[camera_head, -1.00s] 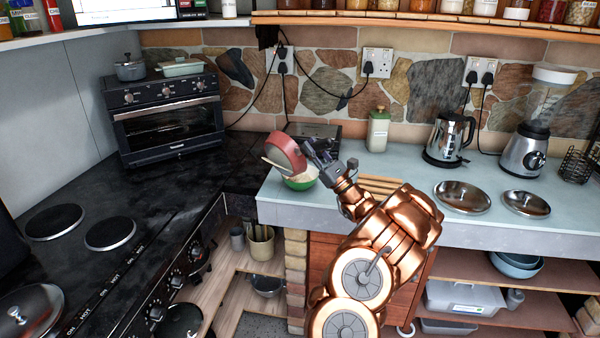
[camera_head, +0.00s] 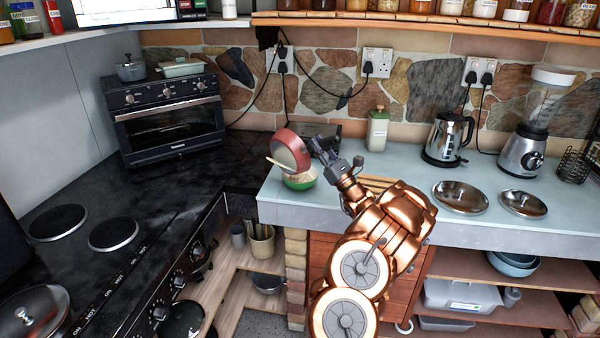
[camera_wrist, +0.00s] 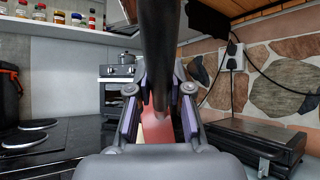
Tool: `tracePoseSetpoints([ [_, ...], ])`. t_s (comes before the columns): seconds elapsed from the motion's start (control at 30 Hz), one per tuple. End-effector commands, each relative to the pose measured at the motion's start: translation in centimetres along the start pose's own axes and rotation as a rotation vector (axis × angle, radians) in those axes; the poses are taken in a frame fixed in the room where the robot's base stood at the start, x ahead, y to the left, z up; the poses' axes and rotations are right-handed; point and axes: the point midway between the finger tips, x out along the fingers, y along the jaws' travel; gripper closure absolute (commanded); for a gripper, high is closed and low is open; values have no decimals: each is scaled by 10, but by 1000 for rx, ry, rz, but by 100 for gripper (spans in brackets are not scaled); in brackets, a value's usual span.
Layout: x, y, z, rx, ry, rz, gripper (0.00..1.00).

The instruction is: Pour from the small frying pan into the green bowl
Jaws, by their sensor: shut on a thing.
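The small frying pan (camera_head: 289,151) is red outside with a lighter inside. It is tipped steeply on its side above the green bowl (camera_head: 300,182), with its open face turned to the left and down. The green bowl stands on the pale blue counter and has pale contents and a light wooden utensil leaning out to the left. My gripper (camera_head: 322,148) is shut on the pan's handle, to the right of the bowl. In the wrist view the dark handle (camera_wrist: 158,45) runs between the fingers, and the reddish pan (camera_wrist: 157,128) shows behind. Whether anything is falling from the pan cannot be told.
A dark flat grill (camera_wrist: 255,140) stands behind the bowl. The black hob (camera_head: 130,215) lies to the left.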

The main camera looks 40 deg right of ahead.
Motion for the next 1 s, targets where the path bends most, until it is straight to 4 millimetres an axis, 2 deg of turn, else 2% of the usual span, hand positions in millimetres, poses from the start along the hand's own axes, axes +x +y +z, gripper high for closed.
tracePoseSetpoints([
  [1.0,2,-22,2,85,-4,-72,100],
])
